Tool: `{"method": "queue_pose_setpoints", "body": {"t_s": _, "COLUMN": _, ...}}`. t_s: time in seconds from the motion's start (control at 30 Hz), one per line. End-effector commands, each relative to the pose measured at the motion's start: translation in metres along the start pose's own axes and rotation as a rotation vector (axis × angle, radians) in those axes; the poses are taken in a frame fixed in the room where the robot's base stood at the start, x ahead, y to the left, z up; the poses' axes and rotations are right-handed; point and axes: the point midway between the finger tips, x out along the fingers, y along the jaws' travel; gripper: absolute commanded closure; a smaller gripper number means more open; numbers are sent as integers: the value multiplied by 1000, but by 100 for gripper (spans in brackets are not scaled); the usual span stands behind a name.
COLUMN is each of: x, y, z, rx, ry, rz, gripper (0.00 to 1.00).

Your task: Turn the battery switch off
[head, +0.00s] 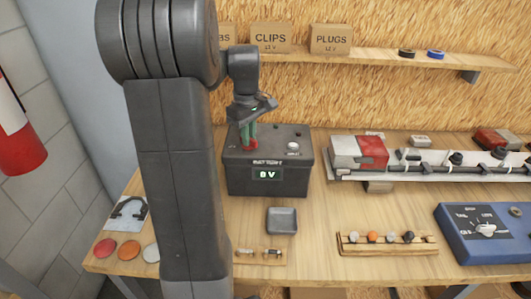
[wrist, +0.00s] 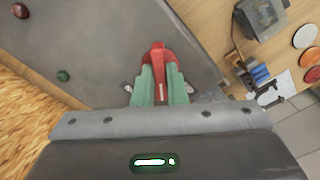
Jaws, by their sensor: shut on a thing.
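The battery box (head: 235,178) is a dark grey case on the bench, with a lit display (head: 267,174) reading "0 V" on its front. A red switch handle (head: 251,146) stands on its top at the left; in the wrist view the red handle (wrist: 158,53) points straight away from me. My gripper (head: 249,136) is over the box top. Its green fingers, seen in the wrist view (wrist: 161,75), are shut on the red handle. The handle's base is partly hidden by the fingers.
A small dark tray (head: 281,220) and a fuse rack (head: 260,254) lie in front of the box. A trailer frame with lamps (head: 430,170), a holder of small parts (head: 385,243) and a blue meter (head: 485,235) are at the right. A shelf (head: 380,62) with cardboard boxes runs behind.

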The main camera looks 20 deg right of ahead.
Motion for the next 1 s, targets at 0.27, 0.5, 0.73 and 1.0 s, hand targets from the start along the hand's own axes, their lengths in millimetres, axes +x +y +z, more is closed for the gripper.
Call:
{"method": "queue_pose_setpoints", "body": {"t_s": 0.27, "x": -3, "y": 1, "z": 0, "rx": -154, "ry": 2, "rz": 3, "gripper": 100}}
{"method": "queue_pose_setpoints", "body": {"t_s": 0.5, "x": -2, "y": 1, "z": 0, "rx": -398, "ry": 1, "rz": 3, "gripper": 100}}
{"method": "queue_pose_setpoints", "body": {"t_s": 0.73, "x": -1, "y": 1, "z": -1, "rx": -454, "ry": 2, "rz": 4, "gripper": 100}}
{"method": "queue_pose_setpoints", "body": {"t_s": 1.0, "x": -3, "y": 1, "z": -1, "rx": -519, "ry": 1, "rz": 4, "gripper": 100}}
